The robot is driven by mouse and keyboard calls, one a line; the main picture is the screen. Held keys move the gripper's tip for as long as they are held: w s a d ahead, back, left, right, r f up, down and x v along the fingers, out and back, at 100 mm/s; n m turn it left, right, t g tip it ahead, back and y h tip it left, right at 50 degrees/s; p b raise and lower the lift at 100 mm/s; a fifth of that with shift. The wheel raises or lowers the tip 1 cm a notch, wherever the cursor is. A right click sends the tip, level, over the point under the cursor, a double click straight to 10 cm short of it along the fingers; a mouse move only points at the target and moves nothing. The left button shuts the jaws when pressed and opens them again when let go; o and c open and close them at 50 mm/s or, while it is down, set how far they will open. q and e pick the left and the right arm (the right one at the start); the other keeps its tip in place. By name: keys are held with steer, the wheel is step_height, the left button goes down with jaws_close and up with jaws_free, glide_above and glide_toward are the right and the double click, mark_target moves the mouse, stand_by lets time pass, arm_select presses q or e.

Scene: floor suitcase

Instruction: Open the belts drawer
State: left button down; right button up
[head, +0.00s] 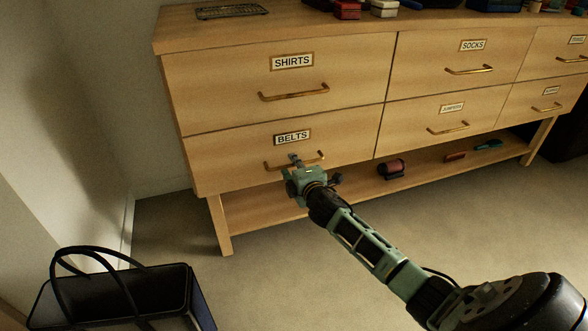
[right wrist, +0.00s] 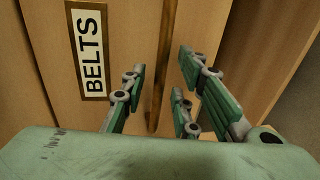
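The belts drawer (head: 230,158) is the lower left drawer of the wooden dresser, marked by a BELTS label (head: 292,138), and its front looks shut. Its brass handle (head: 314,159) is partly hidden by my right gripper (head: 297,162). The BELTS label also shows turned sideways in the right wrist view (right wrist: 89,50). There the handle (right wrist: 165,50) runs between the right gripper's fingers (right wrist: 162,78). The fingers stand apart on both sides of it, with gaps showing, so the gripper is open. My left gripper is out of view.
The SHIRTS drawer (head: 225,92) is directly above, and the dresser's other drawers are shut. A low shelf (head: 265,205) below holds a dark red roll (head: 392,168) and small items. A black bag (head: 120,295) stands on the floor at lower left. The floor before the dresser is otherwise clear.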

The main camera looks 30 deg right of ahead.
steer(key=shift+w, duration=0.25)
steer(key=shift+c, duration=0.5)
jaws_close()
